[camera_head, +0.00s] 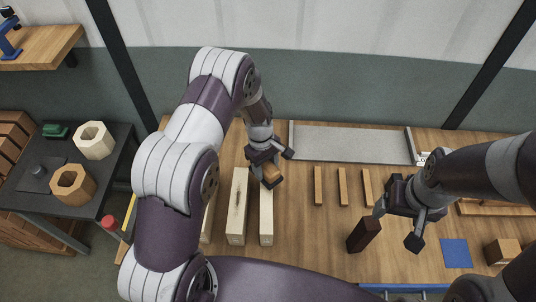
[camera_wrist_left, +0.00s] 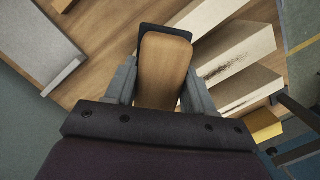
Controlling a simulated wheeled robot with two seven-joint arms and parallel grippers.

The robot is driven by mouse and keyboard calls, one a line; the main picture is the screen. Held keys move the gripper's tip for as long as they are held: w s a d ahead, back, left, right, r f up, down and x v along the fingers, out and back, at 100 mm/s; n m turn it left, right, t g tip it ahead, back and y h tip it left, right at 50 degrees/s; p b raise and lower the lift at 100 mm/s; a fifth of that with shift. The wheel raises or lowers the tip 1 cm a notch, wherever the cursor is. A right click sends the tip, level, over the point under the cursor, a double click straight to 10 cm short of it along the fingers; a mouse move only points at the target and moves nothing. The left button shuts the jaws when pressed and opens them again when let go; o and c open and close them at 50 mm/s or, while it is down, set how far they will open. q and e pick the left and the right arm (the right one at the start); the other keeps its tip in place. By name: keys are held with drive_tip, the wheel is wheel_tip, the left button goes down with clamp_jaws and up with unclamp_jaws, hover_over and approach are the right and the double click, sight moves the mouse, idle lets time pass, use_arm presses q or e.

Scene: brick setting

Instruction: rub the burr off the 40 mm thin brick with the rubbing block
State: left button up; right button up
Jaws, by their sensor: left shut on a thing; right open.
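My left gripper (camera_head: 271,165) is shut on a wooden rubbing block (camera_head: 273,174), which shows a dark sole in the left wrist view (camera_wrist_left: 164,75). It is at the far end of the right-hand pale brick (camera_head: 266,217); I cannot tell if they touch. A middle pale brick (camera_head: 237,205) with dark marks lies beside it; the marks also show in the left wrist view (camera_wrist_left: 236,52). A third pale brick (camera_head: 207,222) is partly hidden by my arm. I cannot tell which brick is 40 mm. My right gripper (camera_head: 397,225) is open and empty above the table.
A dark brown block (camera_head: 363,235) stands near my right gripper. Several thin wooden strips (camera_head: 343,187) lie mid-table. A grey tray (camera_head: 352,146) is at the back. A blue square (camera_head: 456,253) and a brown block (camera_head: 502,251) are at the right. A dark side table (camera_head: 48,160) stands left.

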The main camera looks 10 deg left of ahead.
use_arm(q)
drive_tip(key=shift+w+a+r+p, duration=0.1)
drive_tip(key=shift+w+r+p, duration=0.1)
drive_tip(key=shift+r+p, duration=0.5)
drive_tip(key=shift+w+r+p, duration=0.15)
drive_tip(key=shift+r+p, duration=0.2)
drive_tip(key=shift+r, duration=0.5)
drive_tip(key=shift+s+r, duration=0.15)
drive_tip(key=shift+r, duration=0.1)
drive_tip(key=shift+f, duration=0.1)
